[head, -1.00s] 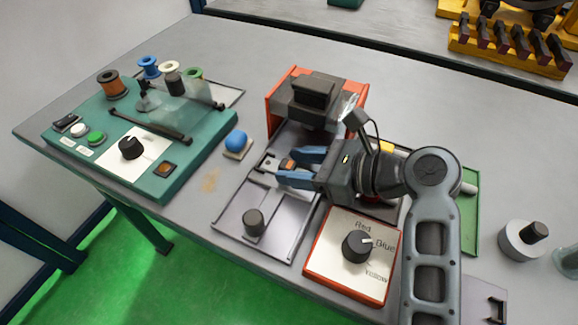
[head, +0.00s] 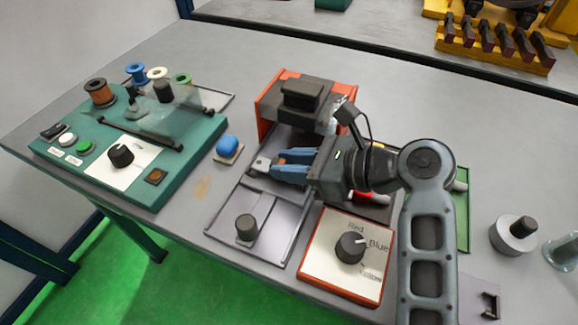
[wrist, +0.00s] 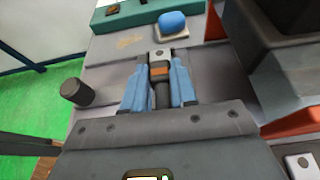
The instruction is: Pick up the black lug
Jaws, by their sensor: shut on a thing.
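The black lug (wrist: 162,94) lies lengthwise between my fingers in the wrist view. It has a black body, an orange-brown band and a flat grey tip with a hole. In the head view only its grey tip (head: 262,164) shows clearly, poking out past the fingertips; the rest is hidden by the fingers. My gripper (head: 279,163) has blue fingers and is shut on the lug, low over the grey metal plate (head: 272,213). In the wrist view the gripper (wrist: 159,72) has a finger on each side of the lug. I cannot tell whether the lug still touches the plate.
A dark knob (head: 247,228) stands on the plate's front part. An orange-and-black press (head: 302,95) stands right behind my gripper. A blue dome button (head: 227,146) is to the left, beside the green winding station (head: 122,155). A dial box (head: 345,258) stands in front of my arm.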

